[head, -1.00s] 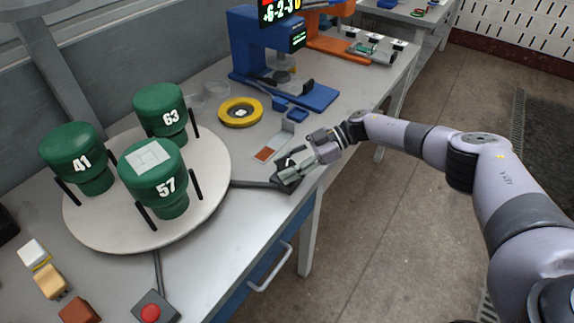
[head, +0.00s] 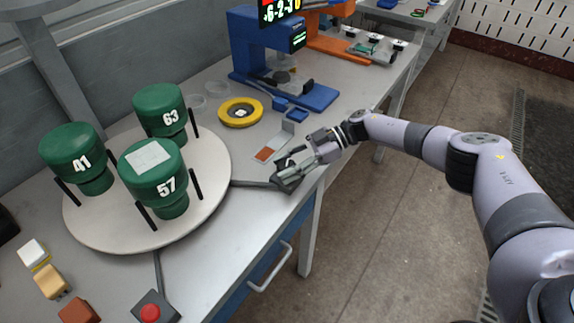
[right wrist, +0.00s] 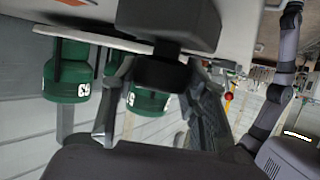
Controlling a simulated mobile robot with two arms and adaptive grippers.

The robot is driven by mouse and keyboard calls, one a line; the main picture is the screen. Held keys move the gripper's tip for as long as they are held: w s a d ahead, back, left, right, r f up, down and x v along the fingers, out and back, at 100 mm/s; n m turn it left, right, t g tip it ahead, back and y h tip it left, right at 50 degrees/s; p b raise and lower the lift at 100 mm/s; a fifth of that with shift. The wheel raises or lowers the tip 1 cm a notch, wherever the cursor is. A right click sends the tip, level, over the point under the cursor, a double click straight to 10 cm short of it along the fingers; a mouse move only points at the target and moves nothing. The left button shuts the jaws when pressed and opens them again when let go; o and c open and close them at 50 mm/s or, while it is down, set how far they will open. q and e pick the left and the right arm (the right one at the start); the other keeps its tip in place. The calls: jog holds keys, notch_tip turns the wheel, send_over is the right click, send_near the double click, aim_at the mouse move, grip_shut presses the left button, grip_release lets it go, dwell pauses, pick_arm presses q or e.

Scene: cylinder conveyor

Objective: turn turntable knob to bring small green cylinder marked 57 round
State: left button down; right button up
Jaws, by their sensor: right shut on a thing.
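The green cylinder marked 57 (head: 168,205) stands upright at the front of the round white turntable (head: 100,232), with a pale square patch on its top. Green cylinders marked 63 (head: 160,112) and 41 (head: 72,145) stand behind it and to its left. My right gripper (head: 288,166) is at the dark knob unit by the table's front edge, right of the turntable. In the right wrist view its fingers close around the dark round knob (right wrist: 160,74), under the unit's dark block (right wrist: 170,22). My left gripper is out of view.
A red push button (head: 150,312) is in front of the turntable. Small blocks (head: 50,282) lie at the lower left. A yellow ring (head: 240,112) and a blue machine (head: 255,50) stand behind the knob. Thin black posts stand around the cylinders.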

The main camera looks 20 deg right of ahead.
dwell(0.4)
jog(key=o, duration=1.1)
jog(key=v, duration=1.2)
jog(key=shift+w, duration=0.1)
jog(key=shift+o, duration=0.2)
